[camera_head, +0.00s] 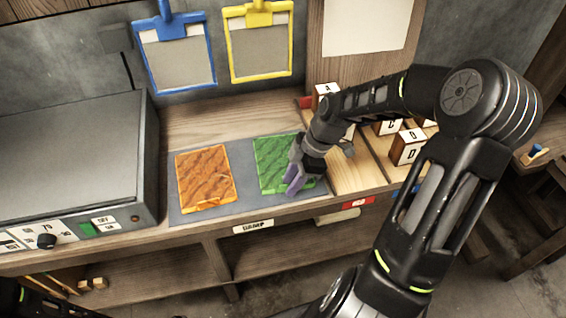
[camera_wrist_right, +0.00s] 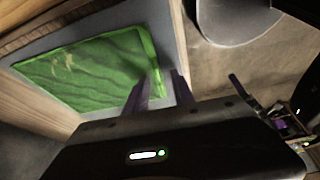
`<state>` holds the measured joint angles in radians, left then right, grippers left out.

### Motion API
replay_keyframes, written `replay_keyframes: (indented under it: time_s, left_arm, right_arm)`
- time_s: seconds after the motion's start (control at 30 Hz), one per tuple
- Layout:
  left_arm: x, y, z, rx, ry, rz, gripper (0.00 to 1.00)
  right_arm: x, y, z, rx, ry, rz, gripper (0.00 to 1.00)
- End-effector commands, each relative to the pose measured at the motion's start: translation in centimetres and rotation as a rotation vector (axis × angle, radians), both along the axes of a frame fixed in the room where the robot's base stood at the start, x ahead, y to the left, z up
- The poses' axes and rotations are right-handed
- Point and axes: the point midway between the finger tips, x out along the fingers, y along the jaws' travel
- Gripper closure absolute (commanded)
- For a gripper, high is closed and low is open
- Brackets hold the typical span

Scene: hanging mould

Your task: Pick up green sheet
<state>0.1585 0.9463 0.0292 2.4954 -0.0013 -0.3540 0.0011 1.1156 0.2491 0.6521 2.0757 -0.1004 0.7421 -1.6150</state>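The green sheet (camera_head: 270,162) lies flat on the grey mat (camera_head: 245,201) on the wooden bench, right of an orange sheet (camera_head: 205,178). My right gripper (camera_head: 296,180) is at the green sheet's right side and hides part of it. In the right wrist view the green sheet (camera_wrist_right: 95,68) fills the upper left. The two fingers of my right gripper (camera_wrist_right: 160,93) are spread with a gap, near the sheet's edge. I cannot tell whether they touch it. My left gripper is not in view; only a dark piece of arm shows at lower left.
A grey machine (camera_head: 75,150) with a dial stands left of the mat. Blue (camera_head: 178,55) and yellow (camera_head: 258,45) frames hang on the wall behind. Several lettered wooden blocks (camera_head: 408,147) stand to the right. A shelf lies under the bench.

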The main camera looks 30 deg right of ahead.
Motion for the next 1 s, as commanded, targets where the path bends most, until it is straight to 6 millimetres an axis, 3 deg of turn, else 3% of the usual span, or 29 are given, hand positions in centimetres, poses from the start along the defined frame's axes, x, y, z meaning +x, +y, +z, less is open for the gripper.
replay_keyframes:
  time_s: [0.27,0.63,1.0]
  left_arm:
    - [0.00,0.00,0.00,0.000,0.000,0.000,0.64]
    - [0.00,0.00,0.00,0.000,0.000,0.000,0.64]
    - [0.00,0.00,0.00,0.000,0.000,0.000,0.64]
  right_arm:
    - [-0.01,-0.02,0.01,0.000,0.000,0.000,0.71]
    - [-0.01,-0.02,0.02,0.000,0.000,0.000,1.00]
    - [-0.01,-0.02,0.02,0.000,0.000,0.000,1.00]
